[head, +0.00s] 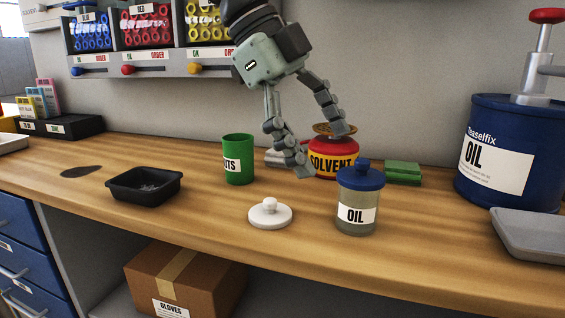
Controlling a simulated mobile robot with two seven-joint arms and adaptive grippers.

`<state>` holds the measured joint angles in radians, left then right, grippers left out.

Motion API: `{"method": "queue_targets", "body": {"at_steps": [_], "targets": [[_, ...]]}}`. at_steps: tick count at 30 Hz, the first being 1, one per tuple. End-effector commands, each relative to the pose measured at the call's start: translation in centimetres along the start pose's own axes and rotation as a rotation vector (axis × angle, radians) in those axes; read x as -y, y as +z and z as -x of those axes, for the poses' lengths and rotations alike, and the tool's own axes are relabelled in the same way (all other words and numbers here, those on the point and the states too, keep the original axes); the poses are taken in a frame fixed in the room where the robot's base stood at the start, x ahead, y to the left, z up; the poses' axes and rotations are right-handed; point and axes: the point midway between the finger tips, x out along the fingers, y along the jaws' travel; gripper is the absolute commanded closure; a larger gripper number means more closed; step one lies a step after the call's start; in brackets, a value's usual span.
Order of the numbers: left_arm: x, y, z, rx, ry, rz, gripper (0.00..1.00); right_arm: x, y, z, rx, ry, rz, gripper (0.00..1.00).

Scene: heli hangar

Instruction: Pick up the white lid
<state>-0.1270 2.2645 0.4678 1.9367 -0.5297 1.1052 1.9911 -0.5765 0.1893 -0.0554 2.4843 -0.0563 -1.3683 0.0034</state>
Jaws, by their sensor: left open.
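The white lid (270,214) lies flat on the wooden bench, round with a small knob on top. It is in front of the green can and left of the oil jar, with nothing on it. My left gripper (328,155) is open and empty, above the bench behind the lid and to its right. Its fingers point down, one in front of the red solvent can and one near the can's top. Whether the fingers touch the can cannot be told. My right gripper is not in view.
The oil jar (358,205) with a blue cap stands close right of the lid. A black tray (144,187) is left; a large oil drum (510,155) is right. The bench front is clear.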

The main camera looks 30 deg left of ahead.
Motion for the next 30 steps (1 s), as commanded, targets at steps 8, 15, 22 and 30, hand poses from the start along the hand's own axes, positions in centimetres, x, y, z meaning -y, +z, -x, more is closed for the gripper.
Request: {"method": "queue_targets", "body": {"at_steps": [8,15,22,30], "targets": [[-3.2,7.1,1.9,0.461,0.239,0.114,0.16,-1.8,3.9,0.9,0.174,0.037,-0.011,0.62],[-4.0,8.4,0.1,0.483,0.25,0.121,0.16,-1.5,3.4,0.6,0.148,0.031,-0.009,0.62],[-4.7,9.5,-2.8,0.478,0.252,0.12,0.16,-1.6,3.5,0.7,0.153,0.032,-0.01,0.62],[-5.2,10.5,-4.7,0.48,0.245,0.12,0.16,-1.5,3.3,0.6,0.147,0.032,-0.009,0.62]]}}
